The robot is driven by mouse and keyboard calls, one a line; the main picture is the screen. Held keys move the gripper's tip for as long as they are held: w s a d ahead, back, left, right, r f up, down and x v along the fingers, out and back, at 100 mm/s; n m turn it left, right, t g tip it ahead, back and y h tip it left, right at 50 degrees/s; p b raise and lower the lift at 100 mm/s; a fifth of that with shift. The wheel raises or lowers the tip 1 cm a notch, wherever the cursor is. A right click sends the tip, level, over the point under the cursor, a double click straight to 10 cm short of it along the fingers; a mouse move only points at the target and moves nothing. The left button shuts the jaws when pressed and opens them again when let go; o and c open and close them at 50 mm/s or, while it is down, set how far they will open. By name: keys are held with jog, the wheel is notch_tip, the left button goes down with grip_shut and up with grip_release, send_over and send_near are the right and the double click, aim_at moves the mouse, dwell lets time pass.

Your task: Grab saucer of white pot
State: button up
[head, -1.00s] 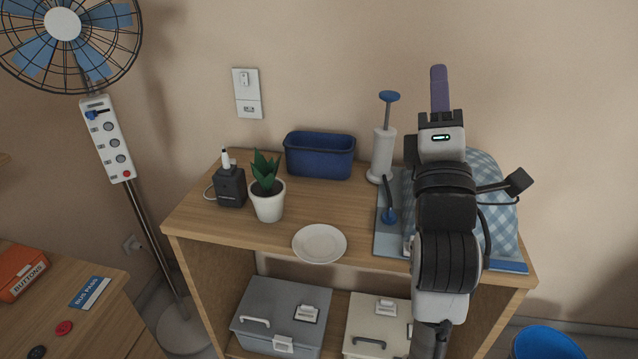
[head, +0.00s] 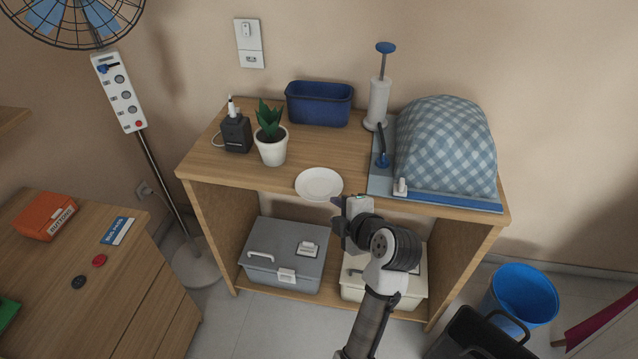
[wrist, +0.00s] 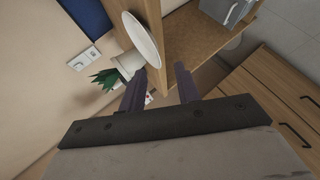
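The white saucer (head: 319,184) lies flat and empty at the front edge of the wooden shelf top. It also shows in the wrist view (wrist: 142,36). The white pot (head: 272,152) with a green plant stands behind it to the left, apart from it. My gripper (head: 338,202) is low at the shelf's front edge, just right of and in front of the saucer. In the wrist view my gripper (wrist: 160,69) is open, its two dark fingers apart. The saucer's near rim appears close to the gap between the fingertips; I cannot tell whether it is between them.
A blue bin (head: 319,104), a black charger (head: 236,133) and a white pump (head: 378,100) stand at the back of the top. A checkered cover (head: 445,150) fills the right. Grey (head: 285,255) and cream (head: 385,290) boxes sit below.

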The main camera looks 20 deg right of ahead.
aim_at(320, 199)
jog(key=x, duration=0.1)
jog(key=p+x, duration=0.1)
jog(key=x, duration=0.1)
jog(key=shift+w+r, duration=0.2)
jog(key=p+x, duration=0.1)
jog(key=x, duration=0.2)
jog(key=shift+w+a+p, duration=0.15)
jog(key=shift+w+p, duration=0.15)
jog(key=shift+p, duration=0.05)
jog(key=shift+w+f, duration=0.25)
jog(key=shift+w, duration=0.05)
grip_shut()
